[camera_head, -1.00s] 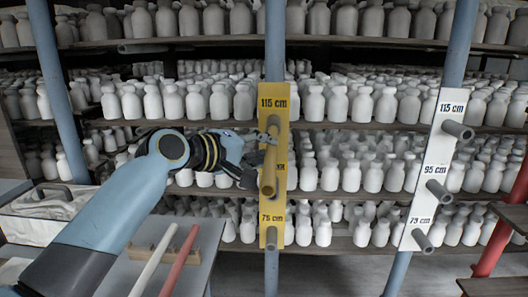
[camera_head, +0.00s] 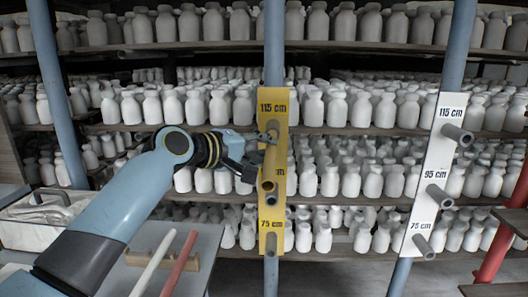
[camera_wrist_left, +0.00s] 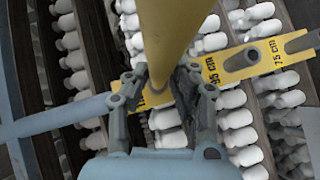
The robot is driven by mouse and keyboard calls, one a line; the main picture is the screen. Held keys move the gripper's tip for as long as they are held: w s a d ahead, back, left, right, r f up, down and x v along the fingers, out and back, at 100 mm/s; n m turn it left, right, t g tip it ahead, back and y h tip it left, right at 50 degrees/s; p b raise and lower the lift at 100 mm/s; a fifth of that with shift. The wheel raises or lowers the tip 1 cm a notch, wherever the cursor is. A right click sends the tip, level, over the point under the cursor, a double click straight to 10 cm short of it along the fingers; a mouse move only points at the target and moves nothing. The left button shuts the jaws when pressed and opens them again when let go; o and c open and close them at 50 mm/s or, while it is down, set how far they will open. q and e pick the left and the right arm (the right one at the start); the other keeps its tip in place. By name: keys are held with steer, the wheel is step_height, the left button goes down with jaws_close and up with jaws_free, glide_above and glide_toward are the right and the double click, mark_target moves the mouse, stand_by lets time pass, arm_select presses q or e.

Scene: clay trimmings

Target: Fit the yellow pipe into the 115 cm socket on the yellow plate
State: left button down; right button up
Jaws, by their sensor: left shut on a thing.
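The yellow plate (camera_head: 264,215) hangs on a blue post, with sockets at its 115 cm, 95 cm and 75 cm labels. My left gripper (camera_head: 269,134) is shut on the yellow pipe (camera_head: 270,162) in front of the plate's upper part, just below the 115 cm label. The pipe's near end points towards the camera, just above the end of the 95 cm socket. In the left wrist view the pipe (camera_wrist_left: 167,35) passes between the fingers (camera_wrist_left: 160,85). Its far end is by the 115 cm end of the plate; I cannot tell whether it is inside the socket. My right gripper is out of view.
A white plate (camera_head: 432,180) with three grey sockets stands on another blue post at the right. Shelves of white bottles fill the background. A white pipe (camera_head: 153,262) and a red pipe (camera_head: 180,263) lie on a rack at lower left, near a white bin (camera_head: 30,232).

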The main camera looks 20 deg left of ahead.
arm_select(q)
steer(key=shift+w+a+b, duration=0.25)
steer(key=shift+w+b, duration=0.15)
steer(key=shift+w, duration=0.55)
steer(key=c, duration=1)
jaws_free()
steer(key=shift+c, duration=0.2)
steer(key=v, duration=1.2)
